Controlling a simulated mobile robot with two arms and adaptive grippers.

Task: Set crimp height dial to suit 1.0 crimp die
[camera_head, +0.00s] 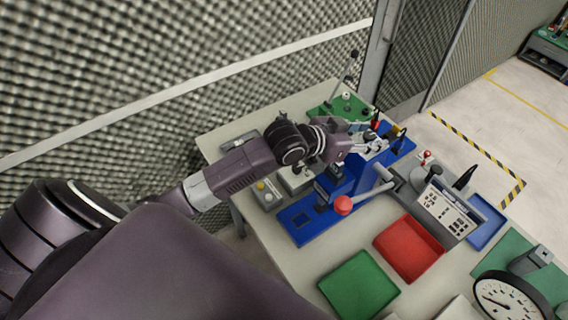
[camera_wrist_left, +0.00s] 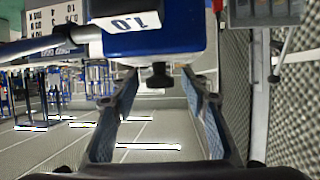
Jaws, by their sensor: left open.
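The blue crimp press (camera_head: 318,222) stands on the bench, with a red ball (camera_head: 343,205) on its lever. In the left wrist view, a white label reading 1.0 (camera_wrist_left: 125,22) shows on the blue press part (camera_wrist_left: 165,42). A small black knob (camera_wrist_left: 158,76) sticks out from this part; it may be the crimp height dial, and its setting cannot be read. My left gripper (camera_head: 371,145) is at the far end of the press. Its fingers (camera_wrist_left: 160,84) are open on either side of the knob, apart from it. My right gripper is out of view.
A printed chart panel (camera_head: 447,208) stands right of the press and partly shows in the wrist view (camera_wrist_left: 50,17). A red tray (camera_head: 410,250), green tray (camera_head: 358,285) and round gauge (camera_head: 508,300) lie nearer. A foam wall (camera_head: 180,80) is behind the bench.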

